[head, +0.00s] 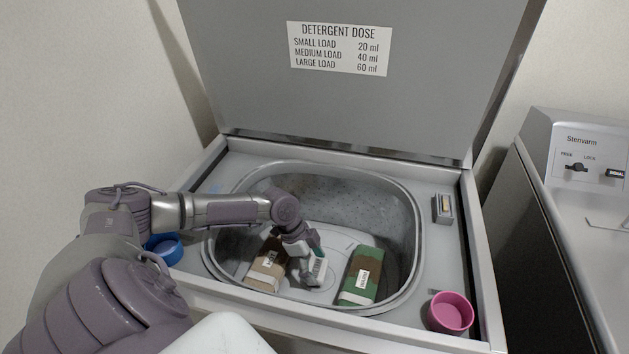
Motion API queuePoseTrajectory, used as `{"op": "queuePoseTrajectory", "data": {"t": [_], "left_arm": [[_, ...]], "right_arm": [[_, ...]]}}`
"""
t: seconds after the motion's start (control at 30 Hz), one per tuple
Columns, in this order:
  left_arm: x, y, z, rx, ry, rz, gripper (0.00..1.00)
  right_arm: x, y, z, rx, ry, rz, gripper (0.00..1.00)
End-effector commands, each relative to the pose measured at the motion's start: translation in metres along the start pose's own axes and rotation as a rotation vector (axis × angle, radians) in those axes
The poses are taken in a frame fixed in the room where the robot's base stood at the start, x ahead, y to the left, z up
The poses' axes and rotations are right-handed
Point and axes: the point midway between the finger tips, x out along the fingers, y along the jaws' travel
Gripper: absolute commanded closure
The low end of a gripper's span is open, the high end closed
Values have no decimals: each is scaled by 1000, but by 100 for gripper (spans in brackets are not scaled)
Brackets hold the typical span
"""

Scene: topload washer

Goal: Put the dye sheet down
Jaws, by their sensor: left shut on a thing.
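The washer's drum (395,205) is open, with its lid raised. My left gripper (308,268) reaches down into it and is shut on a small pale piece with a label, which I take as the dye sheet (318,266). The gripper hides part of it, and I cannot tell whether it touches the drum floor. A brown and beige folded bundle (266,270) lies just left of the gripper. A green and brown folded bundle (361,275) lies to the right, apart from the gripper. Both bear white labels. My right gripper is not in view.
A blue cup (166,248) stands on the washer top at the left. A pink cup (450,312) stands at the front right corner. A small grey holder (442,208) sits right of the drum. The raised lid (430,90) blocks the back. Another machine (580,210) stands at right.

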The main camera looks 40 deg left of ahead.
Motion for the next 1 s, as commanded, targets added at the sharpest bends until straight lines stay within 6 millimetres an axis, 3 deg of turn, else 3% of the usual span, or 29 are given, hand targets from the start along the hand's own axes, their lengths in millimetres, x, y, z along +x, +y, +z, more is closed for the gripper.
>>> {"op": "queuePoseTrajectory", "data": {"t": [0.1,0.43,0.47,0.6,1.0], "left_arm": [[16,0,6,-2,0,1,40],[20,0,8,0,0,1,40],[20,0,8,0,0,0,21],[19,0,8,0,0,1,0],[14,0,7,0,-1,-1,0]], "right_arm": [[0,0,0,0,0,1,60],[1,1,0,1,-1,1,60],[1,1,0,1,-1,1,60],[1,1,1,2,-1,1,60],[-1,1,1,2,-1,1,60]]}}
